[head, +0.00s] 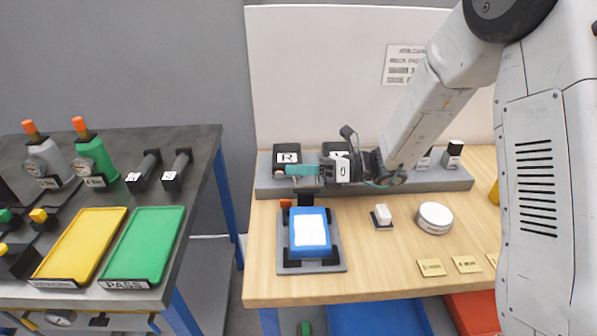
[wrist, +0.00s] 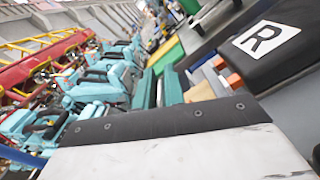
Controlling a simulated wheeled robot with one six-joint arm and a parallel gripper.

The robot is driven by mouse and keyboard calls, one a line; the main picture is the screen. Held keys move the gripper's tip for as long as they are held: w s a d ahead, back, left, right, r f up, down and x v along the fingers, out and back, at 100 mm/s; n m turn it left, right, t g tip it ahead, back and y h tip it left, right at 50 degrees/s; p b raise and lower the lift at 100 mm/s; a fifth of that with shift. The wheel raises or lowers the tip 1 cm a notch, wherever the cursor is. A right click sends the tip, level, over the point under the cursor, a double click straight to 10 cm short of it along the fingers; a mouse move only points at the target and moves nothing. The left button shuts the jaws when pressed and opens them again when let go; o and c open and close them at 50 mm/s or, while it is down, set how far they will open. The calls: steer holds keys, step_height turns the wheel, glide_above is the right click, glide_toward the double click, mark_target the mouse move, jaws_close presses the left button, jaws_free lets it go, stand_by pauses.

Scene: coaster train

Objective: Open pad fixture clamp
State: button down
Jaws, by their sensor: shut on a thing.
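The pad fixture (head: 337,250) lies on the wooden table, a grey plate with a blue pad (head: 311,238) that has a white top. Its clamp (head: 305,199) is the black part at the back edge, with an orange piece (head: 286,204) to its left. My gripper (head: 300,171), with teal fingers, is directly above and behind the clamp, pointing left. It is shut; what lies between the fingers is mostly hidden, and it appears to be the clamp's handle. In the wrist view the teal fingers (wrist: 160,88) show beyond a pale block with a dark edge, with orange beside them.
A black block marked R (head: 287,156) stands on the grey rail close behind my gripper. A white block (head: 382,214) and a round white tin (head: 435,218) lie right of the fixture. Yellow (head: 80,245) and green (head: 145,245) trays are on the left table.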

steer(key=shift+w+m, duration=0.2)
steer(key=shift+m, duration=0.2)
steer(key=c, duration=1.5)
jaws_free()
steer(key=shift+f, duration=0.1)
steer(key=shift+d, duration=3.95)
